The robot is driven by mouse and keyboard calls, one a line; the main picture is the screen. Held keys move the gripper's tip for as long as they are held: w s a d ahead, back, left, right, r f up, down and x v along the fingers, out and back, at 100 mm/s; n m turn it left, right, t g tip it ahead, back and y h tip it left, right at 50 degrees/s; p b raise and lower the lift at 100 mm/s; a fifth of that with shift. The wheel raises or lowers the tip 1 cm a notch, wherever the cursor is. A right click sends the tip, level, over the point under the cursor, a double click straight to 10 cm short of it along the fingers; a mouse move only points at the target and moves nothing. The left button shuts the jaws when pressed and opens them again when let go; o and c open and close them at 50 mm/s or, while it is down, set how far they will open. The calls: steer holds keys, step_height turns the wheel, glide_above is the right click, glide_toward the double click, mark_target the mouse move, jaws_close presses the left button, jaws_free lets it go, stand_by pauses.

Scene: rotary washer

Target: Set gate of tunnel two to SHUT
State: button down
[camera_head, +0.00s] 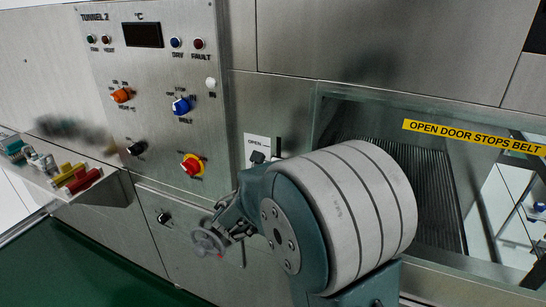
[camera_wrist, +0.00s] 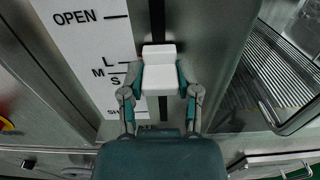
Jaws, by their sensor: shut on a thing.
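The gate scale plate (camera_wrist: 90,45) is white, with OPEN at the top, L, M and S lower, and a partly hidden SHUT at the bottom. A dark vertical slot (camera_wrist: 156,20) runs beside it. A pale block-shaped handle (camera_wrist: 160,78) sits over the slot, roughly level with L to S. My gripper (camera_wrist: 160,88) is shut on this handle, one finger on each side. In the head view the plate (camera_head: 256,142) shows behind my arm, which hides most of the gripper. TUNNEL 2 is written on the control panel (camera_head: 150,60).
The panel carries an orange knob (camera_head: 121,95), a blue knob (camera_head: 181,106) and a red-yellow switch (camera_head: 192,165). A handwheel (camera_head: 209,240) is lower left. A glass door (camera_head: 345,122) with a yellow label (camera_head: 472,137) is at right. A shelf of coloured items (camera_head: 70,172) is at left.

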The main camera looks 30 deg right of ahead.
step_height(320, 180, down, 10)
stand_by(0.3)
steer(key=shift+f, duration=0.15)
steer(key=shift+c, duration=1.6)
jaws_free()
steer(key=shift+w, duration=0.1)
steer(key=shift+a, duration=0.1)
steer(key=v, duration=1.2)
